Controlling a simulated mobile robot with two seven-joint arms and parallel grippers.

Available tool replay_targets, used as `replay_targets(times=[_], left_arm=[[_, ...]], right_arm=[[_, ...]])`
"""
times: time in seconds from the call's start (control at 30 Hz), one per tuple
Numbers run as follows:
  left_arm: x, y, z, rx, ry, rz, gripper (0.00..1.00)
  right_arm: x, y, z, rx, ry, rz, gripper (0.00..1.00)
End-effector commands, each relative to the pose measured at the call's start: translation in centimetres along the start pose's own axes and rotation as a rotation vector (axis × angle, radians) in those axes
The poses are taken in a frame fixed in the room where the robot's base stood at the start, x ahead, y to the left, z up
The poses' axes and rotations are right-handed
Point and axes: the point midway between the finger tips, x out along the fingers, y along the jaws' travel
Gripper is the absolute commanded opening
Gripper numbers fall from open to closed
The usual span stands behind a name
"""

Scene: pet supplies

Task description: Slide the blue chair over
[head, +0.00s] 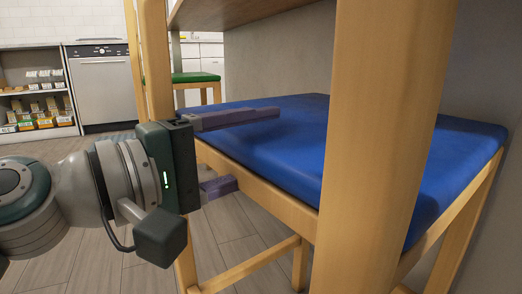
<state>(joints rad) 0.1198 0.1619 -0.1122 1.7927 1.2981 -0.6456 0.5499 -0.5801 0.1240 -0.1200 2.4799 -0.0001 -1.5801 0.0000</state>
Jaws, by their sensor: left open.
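The blue chair has a blue padded seat (310,135) on a light wooden frame and stands in the middle and right of the head view. Two wooden posts, one at left and a thick one close in front, rise to a brown board at the top and appear to be its back. My left gripper (255,150) is at the near left edge of the seat, between the posts. Its jaws are open, one finger above the seat and the other lower, below the seat edge. I cannot tell whether either finger touches the chair. The near post hides part of the seat. My right gripper is not in view.
A green-seated stool or chair (195,77) stands behind, at the back. A dishwasher (103,88) and a shelf (45,126) with small boxes are at the back left. A grey wall (270,65) runs close behind the blue seat. Grey floor (80,270) is clear at lower left.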

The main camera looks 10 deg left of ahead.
Motion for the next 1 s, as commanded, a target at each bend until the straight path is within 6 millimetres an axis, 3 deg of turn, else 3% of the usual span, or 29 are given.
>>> replay_targets(times=[0.53,0.77,0.87,1.0], left_arm=[[-9.2,-0.3,0.0,0.002,0.000,-0.004,0.70],[-10.8,0.1,0.0,0.003,-0.001,-0.001,0.70],[-10.8,0.9,0.3,0.015,-0.007,-0.011,0.70],[-10.8,3.4,1.4,0.075,-0.033,-0.063,0.70]], right_arm=[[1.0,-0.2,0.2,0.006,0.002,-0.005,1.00],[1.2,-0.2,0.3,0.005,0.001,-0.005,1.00],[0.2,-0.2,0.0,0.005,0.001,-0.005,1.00],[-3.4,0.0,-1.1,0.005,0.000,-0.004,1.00]])
